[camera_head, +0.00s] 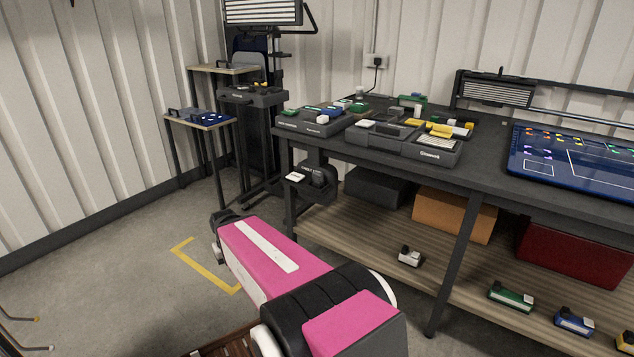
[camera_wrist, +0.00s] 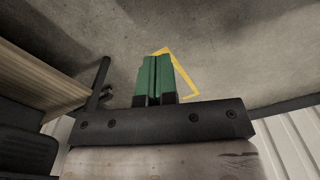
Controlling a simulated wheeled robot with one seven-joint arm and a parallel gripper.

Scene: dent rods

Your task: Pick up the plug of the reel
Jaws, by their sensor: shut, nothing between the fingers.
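A dark unit (camera_head: 318,182), possibly the reel, is fixed at the left end of the workbench, below its top. A small white-topped piece (camera_head: 294,178) sits at its left side; I cannot tell whether this is the reel's plug. A black plug (camera_head: 377,62) with a cable is in the wall socket behind the bench. In the wrist view my gripper (camera_wrist: 156,60) has its green fingers together, with nothing seen between them, above the floor. The fingers do not show in the head view, and no plug is recognisable in the wrist view.
The workbench (camera_head: 490,165) holds several trays of parts. Its lower shelf (camera_head: 380,245) bears an orange box (camera_head: 453,215), a red box (camera_head: 575,255) and small devices. A bench leg (camera_head: 452,260) stands in front. Floor with a yellow mark (camera_head: 203,268) is open at left.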

